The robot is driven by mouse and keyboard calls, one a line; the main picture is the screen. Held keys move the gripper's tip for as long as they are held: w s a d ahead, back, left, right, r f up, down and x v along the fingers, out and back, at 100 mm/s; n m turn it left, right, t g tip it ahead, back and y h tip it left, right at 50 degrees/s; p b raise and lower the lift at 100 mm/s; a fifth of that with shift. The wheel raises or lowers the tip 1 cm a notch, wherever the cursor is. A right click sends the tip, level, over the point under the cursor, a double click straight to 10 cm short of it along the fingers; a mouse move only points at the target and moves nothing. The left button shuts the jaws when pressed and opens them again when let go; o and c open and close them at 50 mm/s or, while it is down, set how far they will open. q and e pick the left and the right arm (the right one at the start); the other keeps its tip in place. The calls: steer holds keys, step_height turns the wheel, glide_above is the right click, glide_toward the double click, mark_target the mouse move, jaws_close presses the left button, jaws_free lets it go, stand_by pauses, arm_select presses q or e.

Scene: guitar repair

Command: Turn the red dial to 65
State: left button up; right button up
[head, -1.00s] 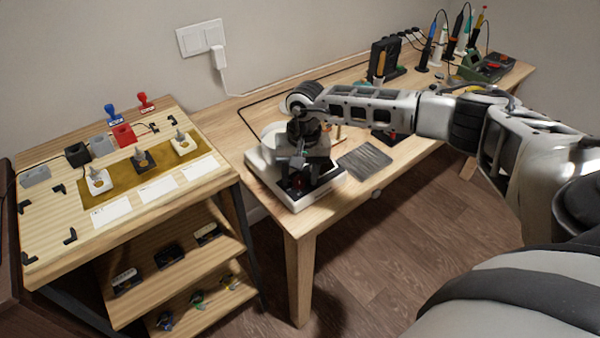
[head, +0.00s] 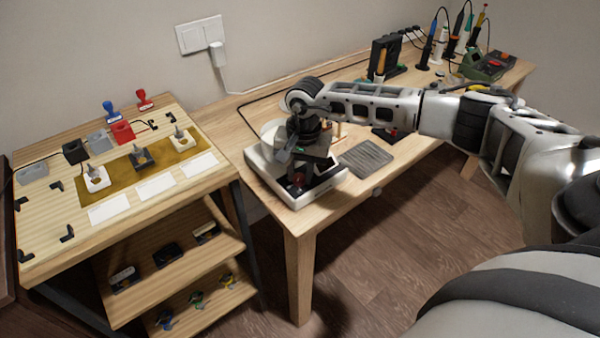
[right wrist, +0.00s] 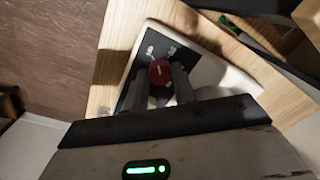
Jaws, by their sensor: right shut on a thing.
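The red dial (right wrist: 160,71) is a round knob with a pale mark, on the black panel of a white device (right wrist: 222,74). In the right wrist view, the fingers of my right gripper (right wrist: 159,80) stand on either side of the dial, shut on it. Pale markings surround the dial, but I cannot read its setting. In the head view, my right gripper (head: 300,172) points down over the front of the white device (head: 258,172), and a little of the red dial (head: 298,179) shows below it. My left gripper is not in view.
The device stands near the front left corner of the wooden workbench (head: 352,198). A grey ridged pad (head: 366,158) lies to its right. A lower wooden stand (head: 60,208) with stamps and small parts is at left. Soldering tools fill the bench's far end.

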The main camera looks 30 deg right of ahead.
steer(key=m+b, duration=0.1)
steer(key=m, duration=0.2)
steer(key=shift+m, duration=0.4)
steer(key=m, duration=0.2)
steer(key=shift+m+b, duration=0.3)
steer(key=shift+m, duration=0.1)
steer(key=m, duration=0.3)
steer(key=shift+m+b, duration=0.3)
steer(key=m, duration=0.4)
steer(key=shift+m+h+b, duration=0.3)
steer(key=shift+h, duration=0.1)
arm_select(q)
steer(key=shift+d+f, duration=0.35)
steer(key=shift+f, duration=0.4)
arm_select(e)
steer(key=m, duration=0.5)
steer(key=shift+w+a+r+m, duration=0.1)
steer(key=shift+m, duration=0.3)
steer(key=o, duration=1)
